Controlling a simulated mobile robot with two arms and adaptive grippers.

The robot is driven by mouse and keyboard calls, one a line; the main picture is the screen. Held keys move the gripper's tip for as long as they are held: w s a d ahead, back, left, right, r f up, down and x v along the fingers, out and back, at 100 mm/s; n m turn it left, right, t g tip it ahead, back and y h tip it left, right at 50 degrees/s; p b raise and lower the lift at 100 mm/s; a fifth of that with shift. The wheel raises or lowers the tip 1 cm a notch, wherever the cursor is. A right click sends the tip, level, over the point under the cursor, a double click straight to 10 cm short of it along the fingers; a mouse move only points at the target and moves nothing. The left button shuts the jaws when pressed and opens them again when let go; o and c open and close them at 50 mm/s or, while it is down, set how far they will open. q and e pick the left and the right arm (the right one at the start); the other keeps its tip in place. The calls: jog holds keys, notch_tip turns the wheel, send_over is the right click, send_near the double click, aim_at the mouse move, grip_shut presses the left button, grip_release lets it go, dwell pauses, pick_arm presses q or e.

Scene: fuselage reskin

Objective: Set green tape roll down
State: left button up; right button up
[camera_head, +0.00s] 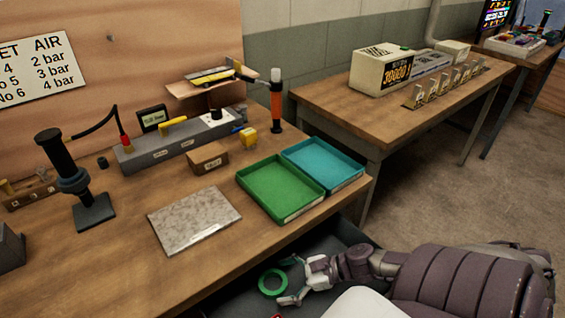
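The green tape roll (273,283) is a small ring at the lower middle of the head view, over or in the dark open drawer below the workbench's front edge. I cannot tell whether it rests on the drawer floor. My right gripper (287,282) reaches in from the right, just beside the roll. Its pale fingers are spread apart, one toward the roll's upper edge and one below it. It looks open, and whether a finger touches the roll is unclear. My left gripper is out of view.
The wooden workbench (130,270) carries a green tray (280,187), a teal tray (322,163), a speckled plate (194,218) and a dark stand (93,212). The dark drawer (335,238) is open under its front edge. Bare wood lies left of the plate.

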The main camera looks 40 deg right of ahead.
jog(key=shift+r, duration=0.1)
jog(key=shift+s+d+r, duration=0.1)
jog(key=shift+s+d, duration=0.05)
jog(key=shift+d, duration=0.05)
jog(key=p+v, duration=0.1)
jog(key=v, duration=1)
jog(key=shift+s+d+r+p, duration=0.15)
jog(key=shift+p, duration=0.2)
